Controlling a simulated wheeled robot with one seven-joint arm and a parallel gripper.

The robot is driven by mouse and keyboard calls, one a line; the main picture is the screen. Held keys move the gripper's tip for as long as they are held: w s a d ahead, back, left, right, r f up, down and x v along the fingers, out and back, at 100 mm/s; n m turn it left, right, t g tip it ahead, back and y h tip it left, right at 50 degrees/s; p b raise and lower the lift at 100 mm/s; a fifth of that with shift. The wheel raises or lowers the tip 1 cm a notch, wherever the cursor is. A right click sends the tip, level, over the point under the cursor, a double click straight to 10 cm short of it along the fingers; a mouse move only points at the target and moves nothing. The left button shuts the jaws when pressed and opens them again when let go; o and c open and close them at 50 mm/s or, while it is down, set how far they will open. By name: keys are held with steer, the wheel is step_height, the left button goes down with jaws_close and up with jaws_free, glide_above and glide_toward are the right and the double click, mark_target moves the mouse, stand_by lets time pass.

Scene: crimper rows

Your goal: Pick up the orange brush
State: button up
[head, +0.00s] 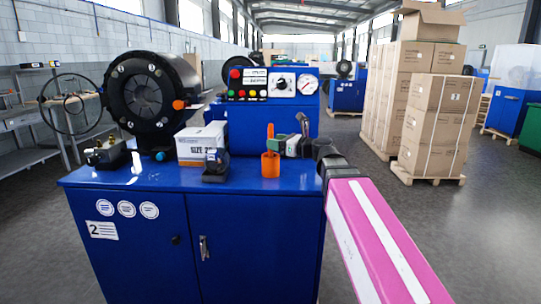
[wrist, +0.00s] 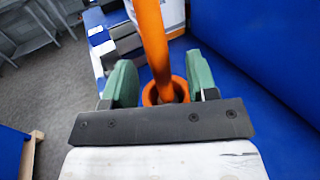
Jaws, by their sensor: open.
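The orange brush (head: 270,137) stands upright in an orange cup (head: 270,165) on the blue cabinet top; only its handle shows, and its lower end is hidden in the cup. In the wrist view the brush handle (wrist: 150,38) rises between my two green fingertips, with the cup (wrist: 178,88) behind. My gripper (head: 286,144) is open, just right of the brush in the head view. In the wrist view my gripper (wrist: 161,80) has a finger on each side of the handle, with gaps visible.
A white box (head: 202,140) and a small dark device (head: 215,166) stand left of the cup. The black crimper head (head: 143,93) and a blue control box (head: 268,85) stand behind. The front right cabinet top (head: 270,187) is clear.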

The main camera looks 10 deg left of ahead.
steer(key=x, duration=0.4)
steer(key=shift+a, duration=0.2)
jaws_close()
